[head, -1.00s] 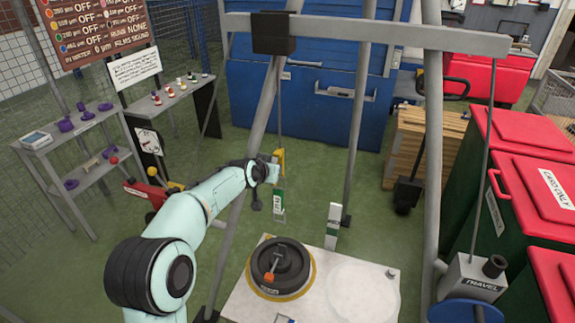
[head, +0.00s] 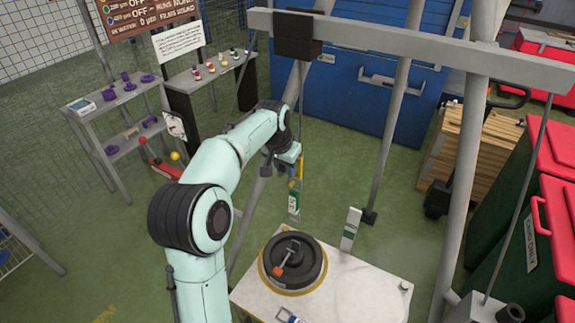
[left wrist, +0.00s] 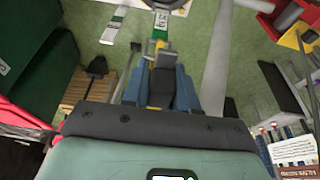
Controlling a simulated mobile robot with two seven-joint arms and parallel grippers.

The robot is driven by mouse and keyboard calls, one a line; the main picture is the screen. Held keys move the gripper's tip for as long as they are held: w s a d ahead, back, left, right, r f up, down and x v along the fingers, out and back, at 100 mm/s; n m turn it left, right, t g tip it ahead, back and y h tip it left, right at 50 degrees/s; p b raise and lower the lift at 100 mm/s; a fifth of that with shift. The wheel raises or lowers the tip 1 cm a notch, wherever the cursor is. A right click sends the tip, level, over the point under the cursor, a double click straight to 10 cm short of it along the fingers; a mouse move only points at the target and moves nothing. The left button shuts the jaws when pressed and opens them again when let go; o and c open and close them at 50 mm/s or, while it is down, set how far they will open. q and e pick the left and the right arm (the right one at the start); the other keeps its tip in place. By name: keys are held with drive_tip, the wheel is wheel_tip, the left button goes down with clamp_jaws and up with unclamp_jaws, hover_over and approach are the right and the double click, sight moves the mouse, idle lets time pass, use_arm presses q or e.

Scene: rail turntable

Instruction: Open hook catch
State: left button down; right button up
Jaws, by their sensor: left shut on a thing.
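My left gripper (head: 293,166) is beside the lower end of a thin hanging rod, under the overhead beam. It is shut on the yellow catch (head: 297,185), which hangs with a white and green tag (head: 293,204) below it. In the left wrist view my blue fingers (left wrist: 160,76) close around the catch, whose yellow part (left wrist: 158,50) shows just beyond them. The tag (left wrist: 161,24) shows further out. The exact contact and the hook's shape are partly hidden by the fingers. My right gripper is out of view.
Below stands a white table (head: 355,295) with a black round weight (head: 293,262) with an orange handle. Grey frame legs (head: 395,110) stand close by. Shelves (head: 120,120) are at left; a blue chest (head: 335,100) is behind and green bins with red lids (head: 560,145) are at right.

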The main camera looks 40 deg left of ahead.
sight(280, 175)
use_arm(q)
drive_tip(key=shift+r+g, duration=0.15)
drive_tip(key=shift+g, duration=0.15)
drive_tip(key=c, duration=1)
unclamp_jaws()
drive_tip(key=shift+o, duration=0.2)
drive_tip(key=a+v, duration=0.1)
drive_tip(key=v, duration=1.2)
drive_tip(key=shift+d+r, duration=0.15)
drive_tip(key=shift+d, duration=0.3)
